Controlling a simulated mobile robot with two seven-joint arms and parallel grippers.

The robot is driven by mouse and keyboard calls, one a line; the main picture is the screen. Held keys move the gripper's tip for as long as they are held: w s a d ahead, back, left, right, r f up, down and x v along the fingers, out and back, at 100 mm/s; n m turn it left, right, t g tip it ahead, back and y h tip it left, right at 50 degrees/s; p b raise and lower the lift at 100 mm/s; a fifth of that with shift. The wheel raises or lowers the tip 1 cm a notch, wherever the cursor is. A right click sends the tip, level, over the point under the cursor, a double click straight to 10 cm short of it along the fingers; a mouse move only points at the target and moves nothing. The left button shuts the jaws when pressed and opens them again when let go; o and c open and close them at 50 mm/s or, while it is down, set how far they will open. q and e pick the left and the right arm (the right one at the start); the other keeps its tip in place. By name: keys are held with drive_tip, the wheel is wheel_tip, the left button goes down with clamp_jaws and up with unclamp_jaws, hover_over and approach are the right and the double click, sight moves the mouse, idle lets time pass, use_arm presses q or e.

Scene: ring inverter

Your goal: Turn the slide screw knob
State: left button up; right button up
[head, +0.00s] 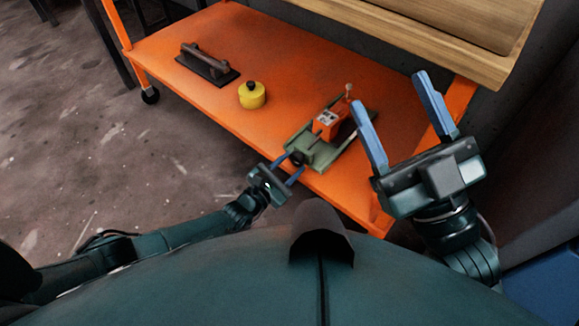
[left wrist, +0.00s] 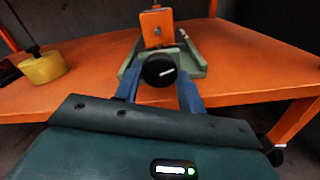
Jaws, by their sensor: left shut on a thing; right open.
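The slide screw knob (left wrist: 159,71) is a black round knob with a white mark, at the near end of a green slide base (left wrist: 191,62). It also shows small and dark in the head view (head: 297,158). An orange block (head: 327,124) stands on the green base. My left gripper (head: 287,167) is at the knob, with its blue fingers on either side. In the left wrist view the left gripper (left wrist: 159,84) is shut on the knob. My right gripper (head: 394,118) is open and empty, raised to the right of the slide.
The slide sits near the front edge of an orange shelf (head: 190,50). A yellow round weight (head: 252,95) and a dark plate with a handle (head: 207,64) stand to the left. A wooden tabletop (head: 440,35) overhangs at the upper right.

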use_arm(q)
drive_tip(key=shift+f+m+b, duration=0.15)
drive_tip(key=shift+m+b, duration=0.35)
drive_tip(key=shift+m, duration=0.7)
drive_tip(key=shift+m+b, duration=0.3)
drive_tip(key=shift+m, duration=0.9)
use_arm(e)
drive_tip(key=shift+s+d+r+n+y, duration=0.1)
drive_tip(key=shift+s+r+n+y, duration=0.1)
drive_tip(key=shift+r+n+y, duration=0.7)
drive_tip(key=shift+s+d+r+n+y, duration=0.1)
drive_tip(key=shift+s+r+n+y, duration=0.1)
drive_tip(key=shift+r+n+y, duration=0.65)
drive_tip(key=shift+f+n+g+y, duration=0.15)
drive_tip(key=shift+n+g+y, duration=0.1)
drive_tip(key=shift+g, duration=0.05)
use_arm(q)
drive_tip(key=o, duration=1)
use_arm(e)
drive_tip(key=shift+a, duration=0.1)
use_arm(q)
drive_tip(key=shift+s, duration=0.1)
use_arm(e)
drive_tip(key=shift+f, duration=0.1)
use_arm(q)
drive_tip(key=shift+d, duration=0.1)
